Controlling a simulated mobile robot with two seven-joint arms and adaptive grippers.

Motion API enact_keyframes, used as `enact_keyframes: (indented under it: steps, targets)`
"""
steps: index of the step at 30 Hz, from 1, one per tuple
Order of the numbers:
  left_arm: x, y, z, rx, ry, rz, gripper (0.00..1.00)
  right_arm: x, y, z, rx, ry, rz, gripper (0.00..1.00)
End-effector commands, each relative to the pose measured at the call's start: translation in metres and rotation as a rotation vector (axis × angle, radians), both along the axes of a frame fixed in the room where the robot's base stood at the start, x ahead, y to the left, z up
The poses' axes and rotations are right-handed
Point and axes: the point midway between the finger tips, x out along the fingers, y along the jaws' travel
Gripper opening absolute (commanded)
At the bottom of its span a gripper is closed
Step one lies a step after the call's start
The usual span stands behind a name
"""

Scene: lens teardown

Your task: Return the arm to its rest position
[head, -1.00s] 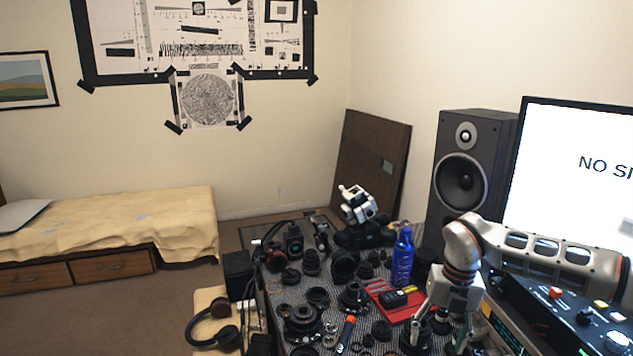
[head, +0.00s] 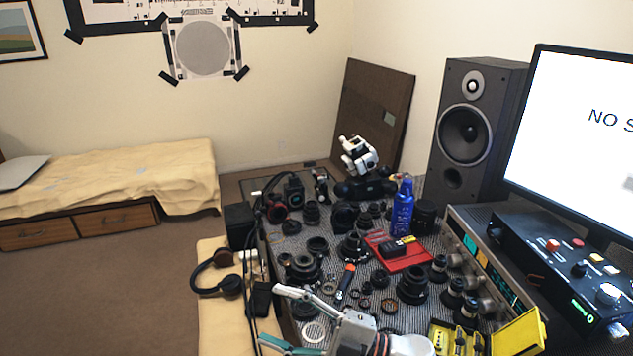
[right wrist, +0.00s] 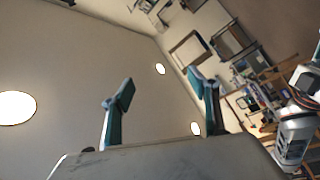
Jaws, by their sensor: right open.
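My right gripper (head: 271,316) is low in the head view, over the near left edge of the workbench. Its two teal-tipped fingers are spread and point left, with nothing between them. In the right wrist view my right gripper (right wrist: 160,90) also shows open and empty, with a pale ceiling behind its fingers. Part of the white right arm shows at the bottom of the head view; the rest is out of frame. My left gripper is in neither view.
The workbench (head: 266,238) carries many black lens parts, a red tray (head: 412,262), a blue bottle (head: 402,208) and a yellow case (head: 520,337). A speaker (head: 468,130), a monitor (head: 585,130) and a control box (head: 560,262) stand right. Headphones (head: 229,285) lie left. Open carpet is further left.

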Motion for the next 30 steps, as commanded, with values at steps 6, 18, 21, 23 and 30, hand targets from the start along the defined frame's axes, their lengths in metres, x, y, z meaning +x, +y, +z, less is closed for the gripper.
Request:
enact_keyframes:
  steps: [6,18,21,23,30]
  targets:
    - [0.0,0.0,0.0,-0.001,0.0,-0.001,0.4,0.03,-0.062,-0.04,0.172,0.294,-0.371,0.6]
    - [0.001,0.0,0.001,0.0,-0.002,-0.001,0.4,-0.034,-0.225,-0.226,0.173,0.917,-0.976,0.6]
    - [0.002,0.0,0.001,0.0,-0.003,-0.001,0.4,-0.07,-0.253,-0.263,0.142,1.042,-1.068,0.6]
    - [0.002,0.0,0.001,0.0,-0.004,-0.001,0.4,-0.089,-0.266,-0.28,0.125,1.102,-1.108,0.6]
    - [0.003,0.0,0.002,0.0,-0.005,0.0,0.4,-0.131,-0.29,-0.309,0.085,1.22,-1.182,0.6]
